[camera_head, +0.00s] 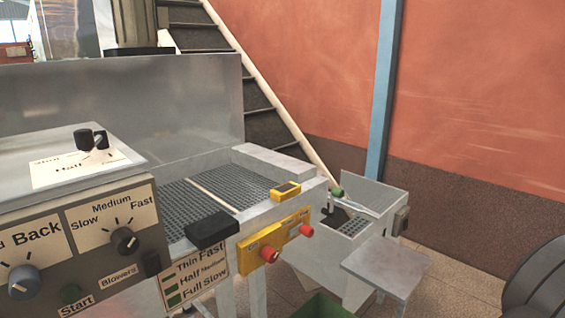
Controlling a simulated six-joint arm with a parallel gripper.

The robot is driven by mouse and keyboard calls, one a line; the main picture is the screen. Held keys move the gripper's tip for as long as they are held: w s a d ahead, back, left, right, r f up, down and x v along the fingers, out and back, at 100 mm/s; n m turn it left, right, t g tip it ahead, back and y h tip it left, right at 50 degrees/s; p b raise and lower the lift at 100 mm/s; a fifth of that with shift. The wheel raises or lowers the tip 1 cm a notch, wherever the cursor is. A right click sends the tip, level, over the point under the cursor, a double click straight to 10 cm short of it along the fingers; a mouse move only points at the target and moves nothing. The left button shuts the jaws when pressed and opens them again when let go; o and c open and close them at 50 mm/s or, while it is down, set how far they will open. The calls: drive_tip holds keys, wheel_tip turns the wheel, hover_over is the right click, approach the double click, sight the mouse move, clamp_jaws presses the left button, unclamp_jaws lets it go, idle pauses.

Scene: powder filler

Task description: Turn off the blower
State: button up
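A control panel (88,232) stands at the lower left. A "Blowers" label (118,278) is near its lower edge. A black switch (151,263) sits just right of that label; I cannot tell its position. Above is a black knob (125,240) on a white "Slow, Medium, Fast" dial plate (90,222). A grey knob (24,281) on a "Back" dial is at the left edge. My gripper is not in view.
A metal machine bed (262,160) with a grate extends behind the panel. A yellow box (275,243) with red knobs is on its front. A small metal table (388,265) stands at right. A dark rounded shape (540,280) fills the lower right corner.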

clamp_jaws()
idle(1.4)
